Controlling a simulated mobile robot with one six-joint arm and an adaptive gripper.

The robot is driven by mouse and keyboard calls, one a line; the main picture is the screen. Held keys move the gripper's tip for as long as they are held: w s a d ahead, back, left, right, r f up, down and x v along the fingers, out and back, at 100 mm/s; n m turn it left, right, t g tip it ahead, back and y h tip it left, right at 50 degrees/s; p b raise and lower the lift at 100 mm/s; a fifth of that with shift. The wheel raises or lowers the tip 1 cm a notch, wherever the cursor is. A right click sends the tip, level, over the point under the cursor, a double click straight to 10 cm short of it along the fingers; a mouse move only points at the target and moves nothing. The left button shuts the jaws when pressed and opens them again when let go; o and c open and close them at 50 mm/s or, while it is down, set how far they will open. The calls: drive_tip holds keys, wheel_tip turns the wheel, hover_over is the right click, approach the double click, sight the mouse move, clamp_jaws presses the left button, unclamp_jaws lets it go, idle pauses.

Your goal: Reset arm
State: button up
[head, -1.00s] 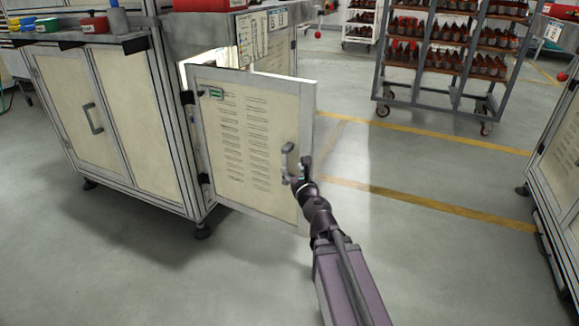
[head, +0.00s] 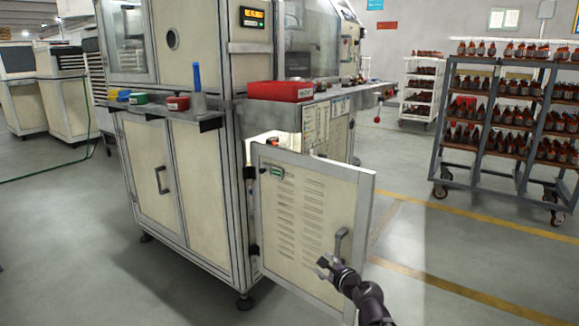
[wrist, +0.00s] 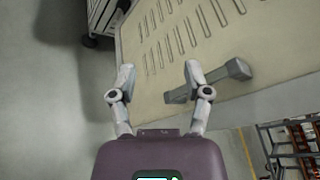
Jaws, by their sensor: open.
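My gripper (head: 327,263) is open and empty in the head view, in front of the lower part of an open cabinet door (head: 300,225). The door is cream with vent slots and a grey frame, and it stands swung out from the machine. Its grey handle (head: 341,243) is just right of my gripper. In the wrist view my two fingers (wrist: 157,75) are spread apart.
The machine cabinet (head: 185,200) stands left of the door. A red bin (head: 281,92) and a blue bottle (head: 197,85) are on its ledges. A wheeled rack (head: 510,120) with rows of parts stands at the back right. Floor right of the door is clear.

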drive_tip(key=s+a+f+n+g+h+p, duration=0.1)
drive_tip(key=s+f+n+g+p, duration=0.55)
drive_tip(key=n, duration=0.75)
drive_tip(key=s+d+r+n+g+h+p, duration=0.2)
drive_tip(key=s+d+n+g+h+p, duration=0.1)
drive_tip(key=s+d+n+g+h, duration=0.55)
wheel_tip(320, 180, up, 37)
drive_tip(key=s+a+t+y+p, duration=0.1)
drive_tip(key=y+p, duration=0.1)
drive_tip(key=p, duration=3.5)
drive_tip(key=shift+s+r+m, duration=0.2)
drive_tip(key=shift+s+m, duration=0.05)
drive_tip(key=shift+m, duration=0.1)
drive_tip(key=shift+y, duration=0.25)
drive_tip(key=shift+c, duration=0.4)
